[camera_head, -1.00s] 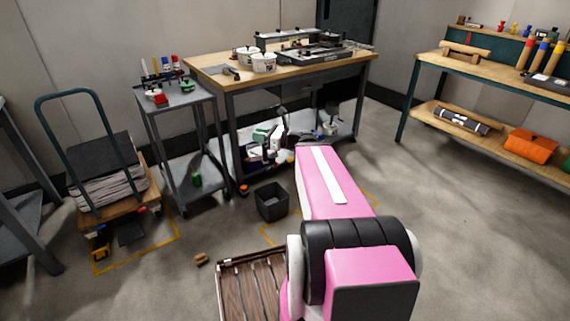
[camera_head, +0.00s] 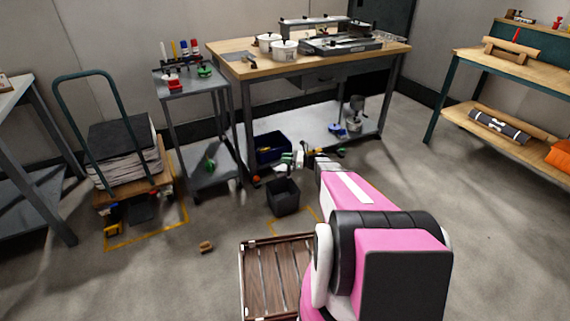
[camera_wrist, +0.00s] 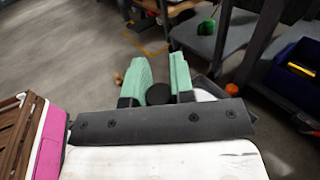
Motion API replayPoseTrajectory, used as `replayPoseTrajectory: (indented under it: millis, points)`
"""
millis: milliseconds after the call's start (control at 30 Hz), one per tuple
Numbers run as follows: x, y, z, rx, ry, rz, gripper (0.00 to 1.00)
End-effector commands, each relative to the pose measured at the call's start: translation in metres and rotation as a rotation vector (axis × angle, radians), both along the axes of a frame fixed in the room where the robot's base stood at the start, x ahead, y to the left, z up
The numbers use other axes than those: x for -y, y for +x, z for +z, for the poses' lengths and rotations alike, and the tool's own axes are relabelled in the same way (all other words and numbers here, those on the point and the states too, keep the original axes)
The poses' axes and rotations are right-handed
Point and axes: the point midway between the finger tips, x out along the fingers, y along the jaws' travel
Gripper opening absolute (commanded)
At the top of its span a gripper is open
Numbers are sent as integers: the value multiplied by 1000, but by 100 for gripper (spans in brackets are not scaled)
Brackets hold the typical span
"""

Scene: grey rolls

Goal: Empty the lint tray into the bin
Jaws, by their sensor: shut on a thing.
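My gripper shows in the wrist view (camera_wrist: 158,88) with two mint-green fingers closed around a dark, round-ended thing (camera_wrist: 158,95). It may be the lint tray's handle, but I cannot tell. A dark grey edge and a white patch show beside the right finger. In the head view my gripper (camera_head: 286,160) is small and partly hidden by my pink forearm. The dark grey open bin (camera_head: 283,197) stands on the floor, below and close to my gripper in the picture. Its inside is dark, and I cannot make out any contents.
A wood-topped workbench (camera_head: 228,47) stands behind, with a blue crate (camera_head: 259,154) on its lower shelf. A grey cart (camera_head: 183,84) is left of it. A loaded trolley (camera_head: 120,190) stands farther left. A small brown block (camera_head: 206,246) lies on open floor.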

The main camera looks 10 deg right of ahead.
Motion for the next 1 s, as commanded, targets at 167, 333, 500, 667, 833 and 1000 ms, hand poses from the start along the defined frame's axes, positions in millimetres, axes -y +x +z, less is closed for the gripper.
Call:
replayPoseTrajectory:
  millis: [167, 333, 500, 667, 833, 1000]
  points:
    - [-1, 10, -30, 1, 5, 22, 0]
    - [-4, 9, -36, 10, -20, 24, 0]
    - [-11, 6, -45, 32, -89, 24, 0]
    - [-19, 3, -56, 56, -167, 25, 0]
    - [-28, 0, -67, 81, -250, 25, 0]
    - [-36, -2, -79, 107, -332, 24, 0]
